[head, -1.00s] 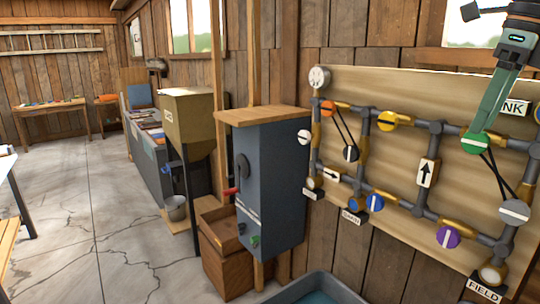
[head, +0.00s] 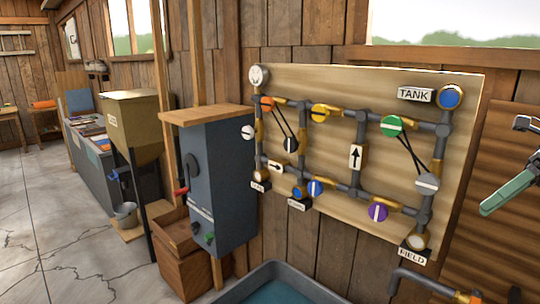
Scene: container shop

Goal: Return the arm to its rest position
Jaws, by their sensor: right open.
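My right gripper (head: 512,190) shows at the right edge, with a long green finger pointing down and left. It is open, empty and apart from the pipe board (head: 400,88); the rest of the arm is cut off by the frame. The board carries grey pipes with round valves: orange (head: 267,104), yellow (head: 319,112), green (head: 392,126), blue (head: 315,188) and purple (head: 378,212). A TANK label (head: 415,94) is at the top right and a FIELD label (head: 413,254) at the bottom right. My left gripper is out of view.
A grey cabinet (head: 222,175) with a wooden top stands left of the board. A basin (head: 285,285) is at the bottom, and a pipe tap (head: 430,284) juts out at lower right. The cracked floor (head: 70,225) at left is clear.

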